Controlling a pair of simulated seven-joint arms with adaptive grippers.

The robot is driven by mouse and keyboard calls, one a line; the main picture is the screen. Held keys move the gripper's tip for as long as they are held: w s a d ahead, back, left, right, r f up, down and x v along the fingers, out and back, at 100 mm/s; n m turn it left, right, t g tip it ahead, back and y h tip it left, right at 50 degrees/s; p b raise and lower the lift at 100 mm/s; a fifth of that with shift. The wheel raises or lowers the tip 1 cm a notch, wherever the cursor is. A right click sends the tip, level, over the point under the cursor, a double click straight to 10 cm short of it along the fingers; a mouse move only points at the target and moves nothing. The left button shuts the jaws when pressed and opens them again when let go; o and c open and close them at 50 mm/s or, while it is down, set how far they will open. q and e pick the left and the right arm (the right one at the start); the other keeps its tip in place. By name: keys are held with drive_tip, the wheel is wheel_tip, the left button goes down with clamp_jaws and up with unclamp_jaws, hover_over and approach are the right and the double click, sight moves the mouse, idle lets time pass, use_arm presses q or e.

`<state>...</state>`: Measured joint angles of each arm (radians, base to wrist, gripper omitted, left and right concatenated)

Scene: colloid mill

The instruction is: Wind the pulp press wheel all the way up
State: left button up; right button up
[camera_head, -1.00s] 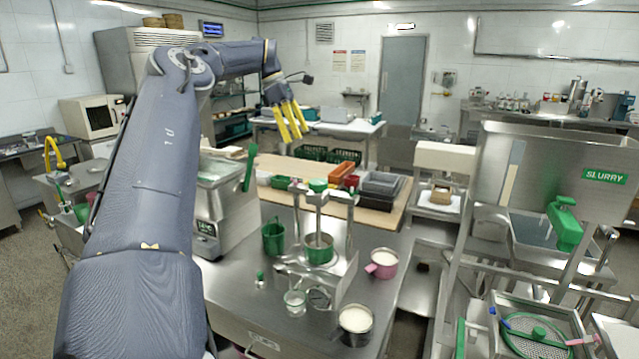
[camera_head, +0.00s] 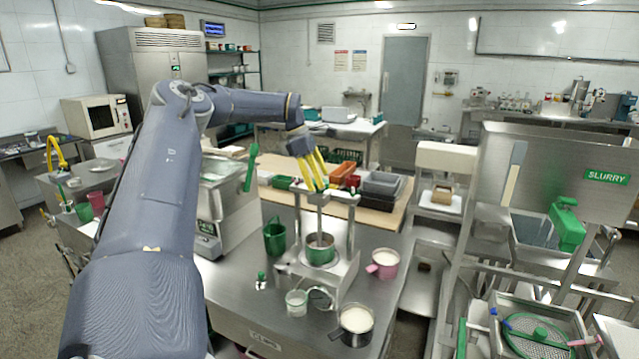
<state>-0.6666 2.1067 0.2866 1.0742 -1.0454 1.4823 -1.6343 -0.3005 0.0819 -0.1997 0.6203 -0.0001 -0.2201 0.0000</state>
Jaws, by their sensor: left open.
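The pulp press (camera_head: 346,235) stands on the steel bench, a metal frame with an upright screw in its middle. A green cup (camera_head: 320,249) sits at its base under the screw. The green press wheel at the top of the screw is mostly hidden behind my yellow fingers. My left gripper (camera_head: 316,186) reaches in from the upper left, pointing down, with its fingertips at the wheel. Its fingers are apart. I cannot tell whether they touch the wheel. My right gripper is out of view.
A green jug (camera_head: 275,238) stands left of the press, with a glass beaker (camera_head: 296,302) in front. A pink cup (camera_head: 382,263) and a metal pot (camera_head: 355,322) stand to the right and front. Grey trays (camera_head: 382,186) lie behind the press. The slurry hopper (camera_head: 545,165) stands far right.

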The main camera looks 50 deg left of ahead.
use_arm(q)
drive_tip(key=shift+d+f, duration=0.1)
drive_tip(key=shift+f, duration=0.3)
drive_tip(key=shift+o, duration=0.2)
drive_tip(key=shift+w, duration=0.1)
drive_tip(key=c, duration=1.3)
